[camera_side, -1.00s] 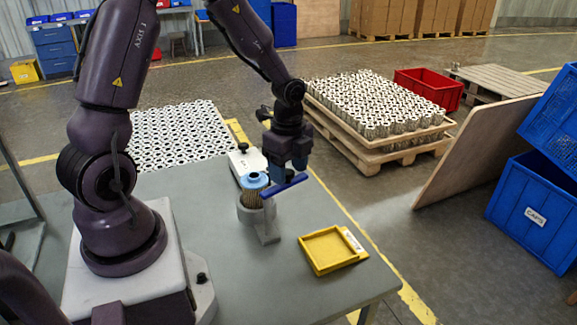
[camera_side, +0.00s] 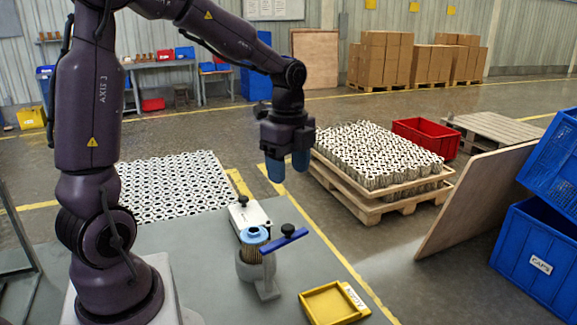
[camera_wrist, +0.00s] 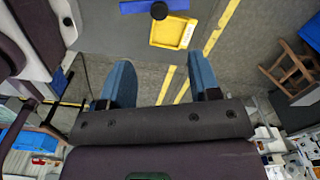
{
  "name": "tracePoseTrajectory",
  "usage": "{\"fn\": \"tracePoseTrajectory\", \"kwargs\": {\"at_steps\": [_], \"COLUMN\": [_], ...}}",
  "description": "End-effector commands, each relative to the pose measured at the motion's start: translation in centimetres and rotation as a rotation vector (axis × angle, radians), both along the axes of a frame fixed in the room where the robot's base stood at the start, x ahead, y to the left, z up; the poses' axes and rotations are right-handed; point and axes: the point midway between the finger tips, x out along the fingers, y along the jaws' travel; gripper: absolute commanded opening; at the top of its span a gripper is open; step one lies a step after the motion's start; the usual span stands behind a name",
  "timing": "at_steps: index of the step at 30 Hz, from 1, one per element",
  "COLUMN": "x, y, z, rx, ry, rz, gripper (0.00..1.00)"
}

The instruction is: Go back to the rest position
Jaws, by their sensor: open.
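My gripper (camera_side: 288,165) is raised above and beyond the far right part of the grey table, with its two blue fingers pointing down. In the wrist view my gripper (camera_wrist: 160,85) shows its fingers wide apart with nothing between them. Below it, a filter cartridge (camera_side: 249,262) with a light blue cap (camera_side: 254,235) stands upright in a grey holder (camera_side: 268,289). A dark blue bar handle (camera_side: 285,239) with a round black knob lies by the cap; whether it touches the cap I cannot tell. The gripper is clear of all of these.
A yellow tray (camera_side: 304,302) sits at the table's front right. A white box (camera_side: 243,214) with a black knob is behind the holder. A pallet of cartridges (camera_side: 370,203), a red bin (camera_side: 432,133) and blue crates (camera_side: 533,231) stand on the floor. The air around my gripper is free.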

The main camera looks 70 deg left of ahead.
Motion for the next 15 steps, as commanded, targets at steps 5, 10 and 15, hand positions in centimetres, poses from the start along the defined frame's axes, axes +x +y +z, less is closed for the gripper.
{"fn": "tracePoseTrajectory", "kwargs": {"at_steps": [5, 10, 15], "x": [0.01, 0.01, 0.05], "y": [0.00, 0.00, 0.00], "z": [0.00, -0.03, -0.07], "rx": [0.000, 0.000, 0.000], "ry": [0.000, 0.000, -0.003], "rz": [0.000, 0.002, 0.118], "gripper": [0.57, 0.57, 0.57]}}
